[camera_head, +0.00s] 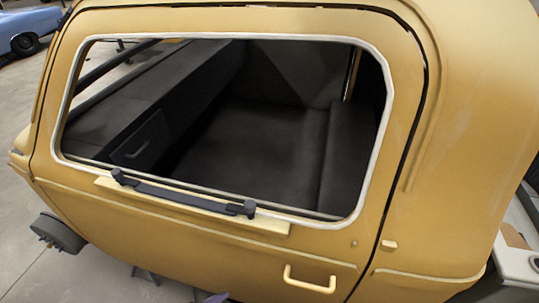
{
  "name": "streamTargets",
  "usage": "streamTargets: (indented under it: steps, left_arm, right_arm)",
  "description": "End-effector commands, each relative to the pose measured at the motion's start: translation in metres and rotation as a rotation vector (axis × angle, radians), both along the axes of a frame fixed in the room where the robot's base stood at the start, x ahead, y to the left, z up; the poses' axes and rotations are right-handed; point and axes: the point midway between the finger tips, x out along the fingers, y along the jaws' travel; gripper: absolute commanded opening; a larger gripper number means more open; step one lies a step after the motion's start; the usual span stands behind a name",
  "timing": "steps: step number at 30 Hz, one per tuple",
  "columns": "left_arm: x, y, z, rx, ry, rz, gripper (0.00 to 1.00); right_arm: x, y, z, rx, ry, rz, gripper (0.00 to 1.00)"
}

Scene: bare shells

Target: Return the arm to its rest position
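Neither my left nor my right gripper shows clearly in the head view. A yellow vehicle shell (470,150) fills most of the picture. Its side has a large window opening with a pale rim (376,160), and a dark interior shows through it. A dark bar (185,194) with a knob at each end lies along a pale yellow strip (270,226) below the opening. A pale yellow door handle (309,280) sits lower on the side panel.
A dark wheel hub (60,234) sticks out at the lower left. A blue car (25,28) stands at the top left. The grey floor (25,240) is open at the left. Pale and dark parts, not clear what, show at the lower right edge. A small purple piece shows at the bottom edge.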

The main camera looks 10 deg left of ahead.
Motion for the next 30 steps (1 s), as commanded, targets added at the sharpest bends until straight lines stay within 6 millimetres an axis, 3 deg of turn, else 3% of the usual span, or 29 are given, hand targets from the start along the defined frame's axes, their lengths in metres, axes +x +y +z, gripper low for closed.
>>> streamTargets:
  steps: [5,11,21,22,30]
  left_arm:
    - [0.005,0.002,-0.005,-0.111,0.169,0.373,0.54]
    - [-0.011,0.024,-0.019,-0.159,0.419,0.709,0.54]
    - [-0.08,0.065,-0.046,-0.019,0.84,1.021,0.54]
    - [-0.078,0.065,-0.026,-0.025,0.829,1.017,0.54]
    - [-0.077,0.065,0.041,-0.025,0.823,1.014,0.54]
  right_arm:
    - [0.0,-0.002,0.0,-0.007,-0.001,0.004,0.55]
    - [0.0,-0.003,0.0,-0.011,-0.002,0.007,0.55]
    - [0.0,-0.002,0.004,-0.009,-0.001,0.005,0.55]
    - [0.0,-0.002,0.021,-0.009,0.003,0.004,0.55]
    - [0.001,-0.001,0.093,-0.003,-0.006,0.002,0.55]
